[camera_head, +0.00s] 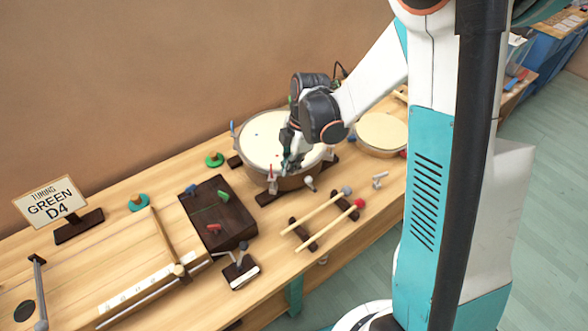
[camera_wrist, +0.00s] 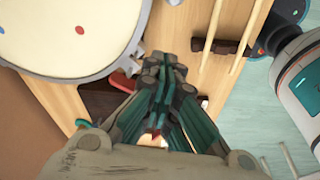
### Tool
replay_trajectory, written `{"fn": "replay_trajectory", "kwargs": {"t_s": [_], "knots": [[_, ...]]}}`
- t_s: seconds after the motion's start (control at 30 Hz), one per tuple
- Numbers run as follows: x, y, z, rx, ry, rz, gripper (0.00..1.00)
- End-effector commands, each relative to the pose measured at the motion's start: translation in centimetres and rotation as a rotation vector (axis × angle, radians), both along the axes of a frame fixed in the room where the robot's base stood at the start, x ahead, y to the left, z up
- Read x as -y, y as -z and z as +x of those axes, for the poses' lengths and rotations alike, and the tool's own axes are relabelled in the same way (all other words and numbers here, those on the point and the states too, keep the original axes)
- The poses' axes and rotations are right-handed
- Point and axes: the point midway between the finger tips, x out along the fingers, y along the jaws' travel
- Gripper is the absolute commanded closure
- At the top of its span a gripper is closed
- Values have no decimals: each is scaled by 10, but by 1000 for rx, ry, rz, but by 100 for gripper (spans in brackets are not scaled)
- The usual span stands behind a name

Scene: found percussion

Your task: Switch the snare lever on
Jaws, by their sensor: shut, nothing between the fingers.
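The large drum (camera_head: 258,138) has a cream head with small coloured dots and a metal rim; it also shows at upper left in the wrist view (camera_wrist: 70,32). A red curved piece (camera_wrist: 122,80) sits by the drum's rim, just left of my fingers; I cannot tell for certain that it is the snare lever. An upright fitting with a red tip (camera_head: 272,178) stands at the drum's front side. My gripper (camera_head: 289,163) is shut and empty near the drum's front rim, with its fingertips (camera_wrist: 161,62) pointing down beside the drum. My fingers hide part of that side.
Two mallets (camera_head: 318,220) lie on dark rests in front of the drum. A dark wooden box (camera_head: 220,230) with coloured pegs stands to the left. A smaller drum (camera_head: 382,133) is at right. A sign (camera_head: 50,203) reads "TUNING GREEN D4".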

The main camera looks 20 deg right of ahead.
Motion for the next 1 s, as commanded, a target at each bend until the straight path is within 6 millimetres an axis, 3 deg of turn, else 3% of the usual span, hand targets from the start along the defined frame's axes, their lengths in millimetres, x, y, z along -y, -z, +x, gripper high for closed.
{"fn": "replay_trajectory", "kwargs": {"t_s": [0.43,0.63,1.0], "knots": [[-16,88,1,0,-1,0,100],[14,77,4,-1,4,0,100],[24,74,5,0,1,0,100]]}}
